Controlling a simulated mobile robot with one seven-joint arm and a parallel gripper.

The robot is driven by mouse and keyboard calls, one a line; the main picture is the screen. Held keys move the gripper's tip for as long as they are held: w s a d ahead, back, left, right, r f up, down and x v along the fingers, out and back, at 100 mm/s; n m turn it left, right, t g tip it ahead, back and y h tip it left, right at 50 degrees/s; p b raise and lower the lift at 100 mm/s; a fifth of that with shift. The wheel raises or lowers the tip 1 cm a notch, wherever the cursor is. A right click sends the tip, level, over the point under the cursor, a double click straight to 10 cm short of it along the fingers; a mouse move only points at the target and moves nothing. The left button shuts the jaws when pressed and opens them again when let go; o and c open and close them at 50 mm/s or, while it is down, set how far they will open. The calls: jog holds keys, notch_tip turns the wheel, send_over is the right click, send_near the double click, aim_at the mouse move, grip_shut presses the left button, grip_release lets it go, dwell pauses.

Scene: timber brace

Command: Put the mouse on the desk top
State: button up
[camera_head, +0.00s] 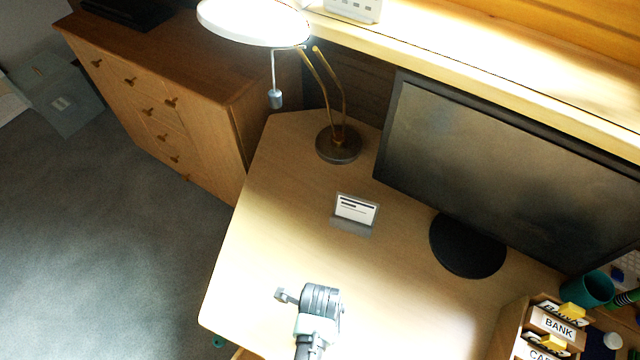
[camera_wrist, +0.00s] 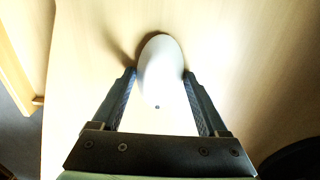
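The white, oval mouse (camera_wrist: 160,75) is between the two fingers of my gripper (camera_wrist: 160,78) in the wrist view. Both fingertips appear to touch its sides, so my gripper looks shut on it. The pale wooden desk top (camera_head: 280,215) lies below. A dark shadow edges the mouse's far end and left side; whether it rests on the desk or is just above it I cannot tell.
A small card stand (camera_head: 354,212) is beyond my gripper. A desk lamp (camera_head: 338,144) and a monitor (camera_head: 500,170) stand at the back. A card box (camera_head: 540,335) and a teal cup (camera_head: 590,289) are at right. The desk's left edge is near.

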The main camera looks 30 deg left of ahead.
jog(key=shift+o, duration=1.4)
jog(key=shift+r, duration=0.15)
notch_tip(320, 180, up, 12)
jog(key=p, duration=0.1)
jog(key=shift+r, duration=0.1)
